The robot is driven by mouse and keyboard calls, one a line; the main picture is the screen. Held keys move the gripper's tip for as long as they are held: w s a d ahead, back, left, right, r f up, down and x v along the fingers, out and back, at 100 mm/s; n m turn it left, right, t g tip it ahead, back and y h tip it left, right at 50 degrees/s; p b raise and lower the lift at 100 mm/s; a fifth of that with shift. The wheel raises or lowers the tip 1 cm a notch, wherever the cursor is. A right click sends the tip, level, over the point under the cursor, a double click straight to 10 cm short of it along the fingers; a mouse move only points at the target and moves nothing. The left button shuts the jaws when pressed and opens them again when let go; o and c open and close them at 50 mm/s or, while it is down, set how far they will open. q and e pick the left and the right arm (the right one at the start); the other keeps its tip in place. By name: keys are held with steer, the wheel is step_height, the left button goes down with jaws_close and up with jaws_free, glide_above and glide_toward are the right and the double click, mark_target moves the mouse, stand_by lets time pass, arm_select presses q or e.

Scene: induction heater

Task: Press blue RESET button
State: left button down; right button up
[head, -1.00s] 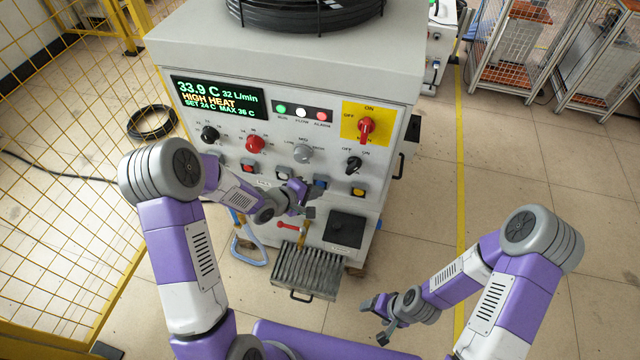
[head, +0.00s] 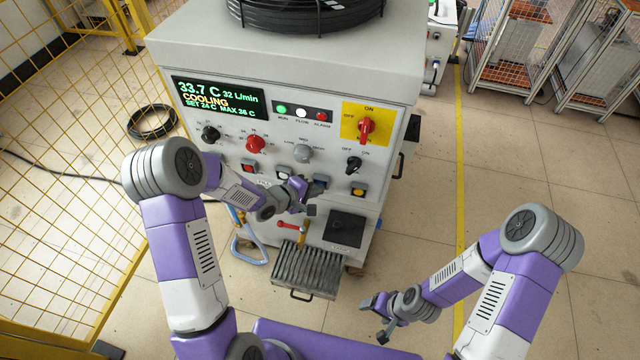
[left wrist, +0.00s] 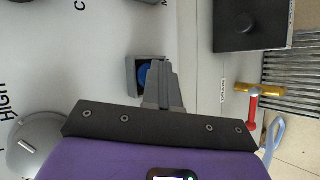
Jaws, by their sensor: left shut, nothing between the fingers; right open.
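The blue RESET button (head: 320,182) sits in a square grey housing on the lower row of the white machine's front panel. In the left wrist view the blue button (left wrist: 144,75) is partly covered by my fingers. My left gripper (head: 306,191) is shut and empty. Its fingertips (left wrist: 158,68) are right at the button's housing and overlap the button's edge; I cannot tell whether they touch it or whether it is pressed in. My right gripper (head: 376,319) is open and empty, low in front of the machine and well away from the panel.
The machine's display (head: 220,100) reads 33.7 C and COOLING. Near the button are a red button (head: 249,167), a yellow button (head: 358,189), a grey knob (head: 303,153) and a black knob (head: 353,164). A yellow mesh fence (head: 60,200) stands at left.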

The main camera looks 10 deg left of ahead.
arm_select(q)
steer(key=shift+s, duration=0.8)
steer(key=shift+s+a, duration=0.15)
steer(key=shift+s, duration=2.35)
steer(key=shift+s, duration=0.1)
steer(key=s+p, duration=0.9)
steer(key=s, duration=0.1)
steer(key=shift+s+a, duration=0.2)
steer(key=shift+s, duration=0.2)
